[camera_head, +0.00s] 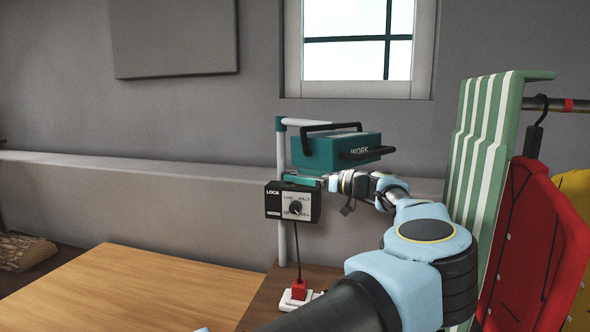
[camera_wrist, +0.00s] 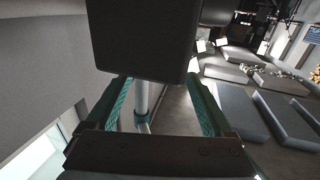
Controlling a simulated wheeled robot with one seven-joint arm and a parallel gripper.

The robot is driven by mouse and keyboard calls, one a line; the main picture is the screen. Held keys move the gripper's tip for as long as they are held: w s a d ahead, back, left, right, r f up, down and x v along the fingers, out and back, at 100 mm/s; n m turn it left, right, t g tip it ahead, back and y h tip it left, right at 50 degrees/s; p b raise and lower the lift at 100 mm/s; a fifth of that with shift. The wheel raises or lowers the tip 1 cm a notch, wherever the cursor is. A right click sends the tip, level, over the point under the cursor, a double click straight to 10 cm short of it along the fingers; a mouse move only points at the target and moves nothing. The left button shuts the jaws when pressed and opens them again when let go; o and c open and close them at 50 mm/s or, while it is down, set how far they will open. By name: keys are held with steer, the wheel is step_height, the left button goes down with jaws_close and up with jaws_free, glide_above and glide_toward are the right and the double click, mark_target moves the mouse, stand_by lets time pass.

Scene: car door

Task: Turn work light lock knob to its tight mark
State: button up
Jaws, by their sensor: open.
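The teal work light (camera_head: 336,152), marked WORK and with black handles, sits on a pale upright pole (camera_head: 282,150). Below it is a black box (camera_head: 280,201) marked LOCK, with a dark round dial (camera_head: 295,207) among the words LOW, HALF, FULL and OFF. In the wrist view, my open gripper (camera_wrist: 160,92) has teal-lined fingers either side of a pale post (camera_wrist: 141,100) with a teal collar. I cannot make out a separate lock knob or a tight mark.
A dark block (camera_wrist: 145,38) fills the upper middle of the wrist view. A red plug (camera_head: 299,289) sits in a white power strip (camera_head: 289,300) below the box. A green-striped panel (camera_head: 483,150) and a red panel (camera_head: 530,240) stand close on the right. The wooden top (camera_head: 120,290) is clear.

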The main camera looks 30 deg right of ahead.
steer(key=shift+x, duration=0.95)
steer(key=shift+c, duration=0.3)
steer(key=shift+f, duration=0.1)
jaws_close()
